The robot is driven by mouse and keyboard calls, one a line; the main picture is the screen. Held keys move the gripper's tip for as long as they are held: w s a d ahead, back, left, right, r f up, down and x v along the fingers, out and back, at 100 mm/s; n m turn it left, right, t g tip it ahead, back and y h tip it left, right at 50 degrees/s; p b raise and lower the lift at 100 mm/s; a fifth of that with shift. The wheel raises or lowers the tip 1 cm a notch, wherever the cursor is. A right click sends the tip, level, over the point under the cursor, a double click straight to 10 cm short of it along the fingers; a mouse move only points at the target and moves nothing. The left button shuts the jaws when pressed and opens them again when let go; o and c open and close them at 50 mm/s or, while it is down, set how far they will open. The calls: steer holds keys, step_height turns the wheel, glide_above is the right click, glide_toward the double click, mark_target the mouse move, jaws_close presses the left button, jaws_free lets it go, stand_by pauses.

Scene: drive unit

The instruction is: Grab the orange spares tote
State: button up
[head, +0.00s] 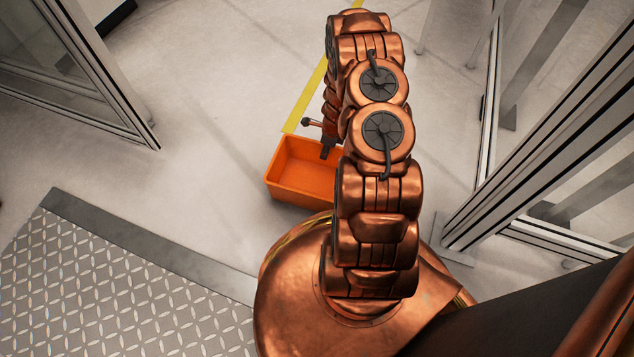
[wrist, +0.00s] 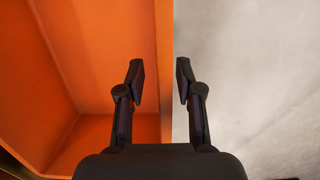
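The orange tote (head: 300,185) is an open-topped box on the pale floor, in front of my base in the head view. It appears empty where its inside shows. My arm hides its right part. My gripper (head: 328,150) is at the tote's far right side in the head view, partly hidden by my arm. In the wrist view, my gripper (wrist: 160,78) is open across one tote wall (wrist: 164,50). The left finger is over the inside of the tote and the right finger is over the floor outside. Gaps show beside the wall; contact cannot be told.
A yellow floor line (head: 303,100) runs beyond the tote. A metal tread plate (head: 110,285) lies at the lower left. Metal-framed panels stand at the upper left (head: 130,105) and at the right (head: 500,165). The floor left of the tote is clear.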

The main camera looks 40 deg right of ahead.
steer(key=f, duration=0.1)
steer(key=f+b, duration=0.1)
steer(key=f, duration=0.1)
steer(key=shift+w+a+f, duration=0.2)
steer(key=shift+a+f, duration=0.05)
steer(key=shift+c, duration=0.2)
jaws_close()
steer(key=shift+r, duration=0.1)
